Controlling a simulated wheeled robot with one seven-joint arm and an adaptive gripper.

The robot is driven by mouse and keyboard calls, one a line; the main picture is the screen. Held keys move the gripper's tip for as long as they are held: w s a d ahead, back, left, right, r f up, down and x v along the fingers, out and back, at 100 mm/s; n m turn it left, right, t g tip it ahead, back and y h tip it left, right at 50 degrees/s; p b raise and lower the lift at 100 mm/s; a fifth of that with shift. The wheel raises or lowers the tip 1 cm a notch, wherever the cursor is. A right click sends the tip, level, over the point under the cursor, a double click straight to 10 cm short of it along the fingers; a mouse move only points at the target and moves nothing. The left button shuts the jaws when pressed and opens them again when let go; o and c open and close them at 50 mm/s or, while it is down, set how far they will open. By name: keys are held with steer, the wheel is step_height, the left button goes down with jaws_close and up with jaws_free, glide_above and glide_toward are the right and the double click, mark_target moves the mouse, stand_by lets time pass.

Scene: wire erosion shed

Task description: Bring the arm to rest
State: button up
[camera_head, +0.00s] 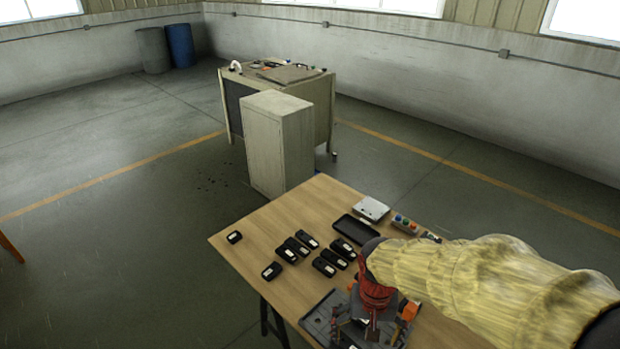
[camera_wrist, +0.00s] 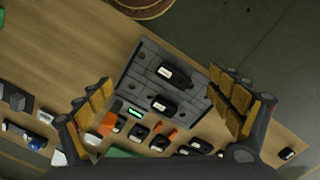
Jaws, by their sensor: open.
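My arm in its yellow cover reaches in from the right in the head view, over the wooden table (camera_head: 245,245). My gripper (camera_head: 368,334) points down above a dark grey plate (camera_head: 318,312). In the wrist view my gripper (camera_wrist: 160,82) is open, its two orange-padded fingers spread wide with nothing held between them. The grey plate (camera_wrist: 140,75) shows between and beyond the fingers, with two black labelled devices (camera_wrist: 168,73) on it. I cannot tell how high the fingers are above the plate.
Several black devices (camera_head: 287,254) lie on the table left of my gripper. A black tray (camera_head: 351,229), a pale box (camera_head: 371,208) and a button box (camera_head: 405,223) are behind. A cabinet (camera_head: 265,150) and a workbench (camera_head: 322,115) stand beyond. The table's left corner is mostly bare.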

steer(key=s+d+r+n+t, duration=0.1)
steer(key=s+d+r+t, duration=0.2)
steer(key=r, duration=0.6)
steer(key=s+d+r+n+t, duration=0.1)
steer(key=s+d+r+t, duration=0.2)
steer(key=s+r, duration=0.3)
step_height(320, 180, up, 4)
steer(key=shift+r, duration=0.1)
